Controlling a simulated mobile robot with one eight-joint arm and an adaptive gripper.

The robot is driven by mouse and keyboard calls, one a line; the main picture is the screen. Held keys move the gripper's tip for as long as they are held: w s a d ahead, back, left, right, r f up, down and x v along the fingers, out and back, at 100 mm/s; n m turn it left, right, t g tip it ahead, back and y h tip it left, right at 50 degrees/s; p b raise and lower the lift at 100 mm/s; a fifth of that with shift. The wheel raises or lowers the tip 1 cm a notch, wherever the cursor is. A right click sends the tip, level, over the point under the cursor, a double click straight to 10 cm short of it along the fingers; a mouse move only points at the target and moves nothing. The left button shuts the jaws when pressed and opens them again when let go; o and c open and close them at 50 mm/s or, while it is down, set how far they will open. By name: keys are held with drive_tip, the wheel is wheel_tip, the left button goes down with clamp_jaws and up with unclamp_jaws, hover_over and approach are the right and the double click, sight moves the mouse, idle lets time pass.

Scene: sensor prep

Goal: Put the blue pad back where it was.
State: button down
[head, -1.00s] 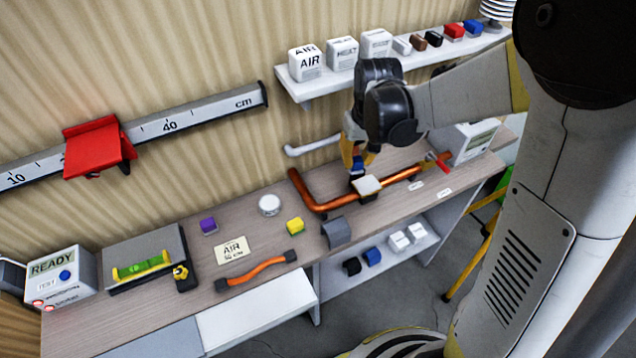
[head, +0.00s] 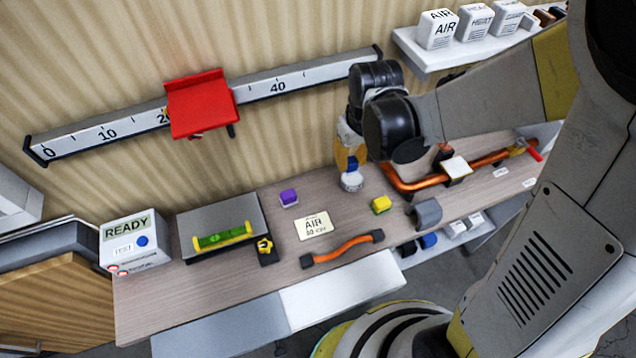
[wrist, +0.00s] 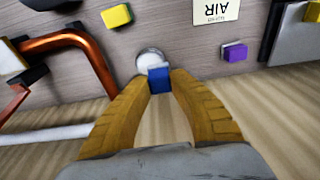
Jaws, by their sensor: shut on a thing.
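The blue pad (wrist: 159,79) is a small blue block between the fingertips of my gripper (wrist: 160,84) in the wrist view. My gripper is shut on it. In the head view the gripper (head: 350,160) hangs over the back of the workbench, and the pad shows as a bit of blue (head: 351,165) at its tip. A round white tin (head: 351,182) is just below or behind the pad; I cannot tell whether they touch. The tin is partly hidden by the pad in the wrist view (wrist: 149,58).
On the bench (head: 180,300) are a purple block (head: 288,198), a yellow block (head: 381,204), an AIR card (head: 313,226), an orange hose (head: 342,247) and a copper pipe (head: 405,186). A red slider (head: 200,105) sits on the wall ruler. A shelf (head: 425,62) holds labelled boxes.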

drive_tip(key=a+f, duration=0.1)
drive_tip(key=a, duration=0.1)
drive_tip(key=a+f+b, duration=0.1)
drive_tip(key=a+f, duration=0.2)
drive_tip(key=a, duration=0.2)
drive_tip(key=shift+f+b, duration=0.15)
drive_tip(key=shift+b, duration=0.15)
drive_tip(key=shift+f+b, duration=0.85)
drive_tip(key=shift+f, duration=1.05)
drive_tip(key=shift+f, duration=0.25)
drive_tip(key=c, duration=1.3)
unclamp_jaws()
drive_tip(key=shift+w, duration=0.1)
drive_tip(key=shift+r, duration=0.1)
drive_tip(key=shift+r, duration=0.1)
